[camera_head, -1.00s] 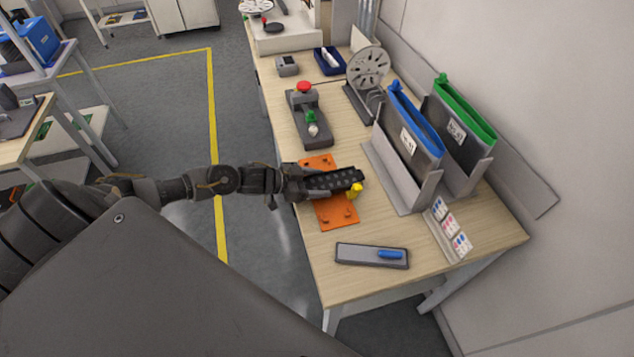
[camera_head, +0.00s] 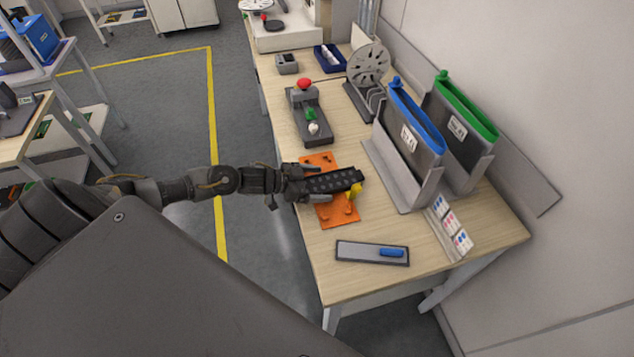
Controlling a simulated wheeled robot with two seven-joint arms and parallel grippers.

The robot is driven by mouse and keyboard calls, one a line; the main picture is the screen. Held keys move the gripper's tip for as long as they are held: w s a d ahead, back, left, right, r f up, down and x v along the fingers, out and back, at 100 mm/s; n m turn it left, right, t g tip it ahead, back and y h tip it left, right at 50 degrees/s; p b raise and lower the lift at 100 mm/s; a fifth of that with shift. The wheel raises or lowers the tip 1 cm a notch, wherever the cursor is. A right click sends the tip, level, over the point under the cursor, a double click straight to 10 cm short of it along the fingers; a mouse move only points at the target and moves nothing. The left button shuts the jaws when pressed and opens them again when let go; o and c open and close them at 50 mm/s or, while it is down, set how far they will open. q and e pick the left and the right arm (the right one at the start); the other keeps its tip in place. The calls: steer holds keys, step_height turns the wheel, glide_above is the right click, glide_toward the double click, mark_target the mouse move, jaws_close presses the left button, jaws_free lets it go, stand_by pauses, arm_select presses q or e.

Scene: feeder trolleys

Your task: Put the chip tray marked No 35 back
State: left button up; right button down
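A dark, narrow tray with a bumpy, dotted top (camera_head: 338,180) is at the orange plate (camera_head: 338,216), on the near part of the bench. I take it for the chip tray; I can read no number on it. A yellow piece (camera_head: 354,191) shows at its right end, over the plate. My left gripper (camera_head: 316,184) reaches in from the left. Its fingers stand apart on the far and near sides of the tray's left end, so it looks open. Whether the tray rests fully on the plate is hidden. My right gripper is not in view.
Two upright holders with a blue-topped folder (camera_head: 418,122) and a green-topped folder (camera_head: 466,108) stand to the right; their labels are too small to read. A grey box with a red button (camera_head: 304,84) is behind the plate. A shallow tray with a blue item (camera_head: 350,254) lies in front.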

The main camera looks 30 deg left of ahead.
arm_select(q)
steer(key=shift+s+a, duration=0.1)
steer(key=shift+s+a, duration=0.2)
steer(key=shift+s, duration=0.05)
steer(key=b+v, duration=0.2)
steer(key=v, duration=0.8)
steer(key=shift+r, duration=0.25)
steer(key=shift+d, duration=0.1)
